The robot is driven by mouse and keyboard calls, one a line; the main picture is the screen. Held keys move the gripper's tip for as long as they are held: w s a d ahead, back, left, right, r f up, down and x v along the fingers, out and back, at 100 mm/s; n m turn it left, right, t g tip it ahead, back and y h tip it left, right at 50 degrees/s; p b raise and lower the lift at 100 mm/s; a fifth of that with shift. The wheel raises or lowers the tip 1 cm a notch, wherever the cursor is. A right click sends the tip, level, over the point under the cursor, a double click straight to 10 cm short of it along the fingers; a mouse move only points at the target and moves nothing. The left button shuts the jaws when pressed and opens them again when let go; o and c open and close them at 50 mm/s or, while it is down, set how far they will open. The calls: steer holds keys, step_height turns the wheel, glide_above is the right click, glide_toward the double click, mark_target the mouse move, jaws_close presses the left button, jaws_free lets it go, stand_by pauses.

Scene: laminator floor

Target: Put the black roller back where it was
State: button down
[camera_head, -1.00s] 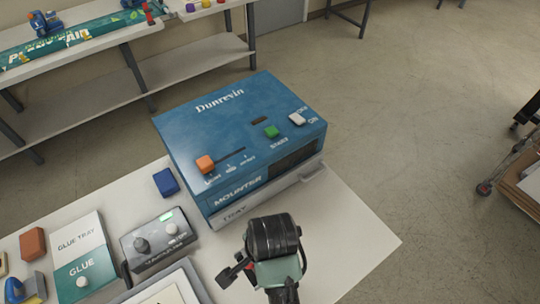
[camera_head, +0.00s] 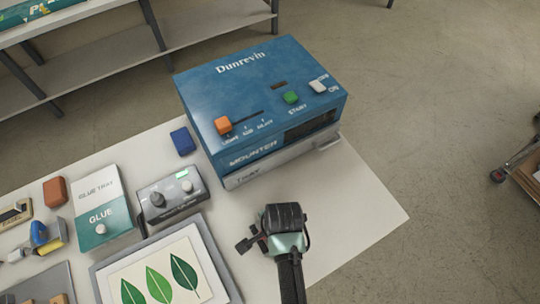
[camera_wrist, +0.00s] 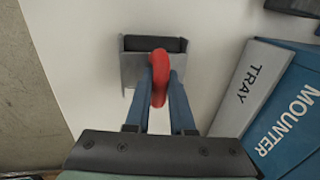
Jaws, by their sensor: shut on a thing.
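The black roller (camera_wrist: 153,44) shows in the wrist view as a dark bar inside a grey metal frame, with a red handle (camera_wrist: 159,72). My gripper (camera_wrist: 160,84) is shut on the red handle between its two blue fingers. The roller is over the white table top, left of the mounter's tray front; I cannot tell whether it touches the table. In the head view my arm's end (camera_head: 284,228) is over the table in front of the mounter and hides the fingers and roller.
The blue mounter (camera_head: 262,90) stands at the back right. A framed leaf print (camera_head: 110,275) lies in front. The table's right corner is bare.

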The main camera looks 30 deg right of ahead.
steer(key=shift+f, duration=0.2)
steer(key=shift+s+a+f, duration=0.1)
steer(key=shift+s+f, duration=0.1)
steer(key=shift+f, duration=0.25)
steer(key=c, duration=0.8)
jaws_free()
steer(key=shift+f+b, duration=0.1)
steer(key=shift+b, duration=0.2)
steer(key=shift+o, duration=0.2)
steer(key=shift+s, duration=0.15)
steer(key=shift+r, duration=0.3)
steer(key=w+v, duration=0.1)
steer(key=v, duration=1.1)
steer(key=shift+s+r, duration=0.15)
steer(key=shift+r, duration=0.35)
